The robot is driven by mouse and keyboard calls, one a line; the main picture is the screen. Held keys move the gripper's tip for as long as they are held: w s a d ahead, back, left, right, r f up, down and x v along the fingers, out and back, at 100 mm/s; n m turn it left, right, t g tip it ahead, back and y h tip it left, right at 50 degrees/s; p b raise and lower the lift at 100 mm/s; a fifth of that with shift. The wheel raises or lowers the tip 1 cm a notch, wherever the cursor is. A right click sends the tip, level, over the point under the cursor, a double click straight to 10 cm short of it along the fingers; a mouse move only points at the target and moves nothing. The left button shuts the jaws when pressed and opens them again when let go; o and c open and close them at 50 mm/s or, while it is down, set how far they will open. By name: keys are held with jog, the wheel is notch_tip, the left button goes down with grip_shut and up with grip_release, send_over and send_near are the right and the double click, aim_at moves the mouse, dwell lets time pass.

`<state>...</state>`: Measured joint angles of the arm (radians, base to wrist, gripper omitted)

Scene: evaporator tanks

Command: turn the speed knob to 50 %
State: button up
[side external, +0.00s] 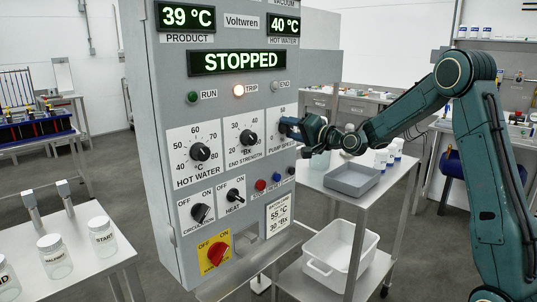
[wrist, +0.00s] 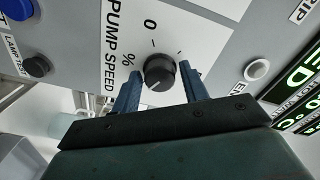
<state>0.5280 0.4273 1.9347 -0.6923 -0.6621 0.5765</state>
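The pump speed knob (wrist: 158,72) is a black round knob on a white plate marked PUMP SPEED and % (wrist: 118,48). In the wrist view, a 0 stands near it and most of the scale is hidden, so I cannot tell its setting. My gripper (wrist: 161,76) is open, with one blue finger on each side of the knob and a visible gap on both sides. In the side external view, my gripper (side external: 287,127) is at the pump speed plate (side external: 287,112) and covers the knob.
The grey control panel (side external: 165,150) reads STOPPED, and its TRIP lamp (side external: 238,90) glows. The end strength knob (side external: 247,137) is left of my gripper, with small buttons below (side external: 261,185). A grey tray (side external: 352,180) sits on a cart below my arm.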

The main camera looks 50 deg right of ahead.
jog(key=c, duration=0.6)
jog(key=shift+o, duration=0.2)
jog(key=shift+n, duration=0.4)
jog(key=n, duration=1.6)
jog(key=shift+n, duration=0.4)
jog(key=n, duration=0.6)
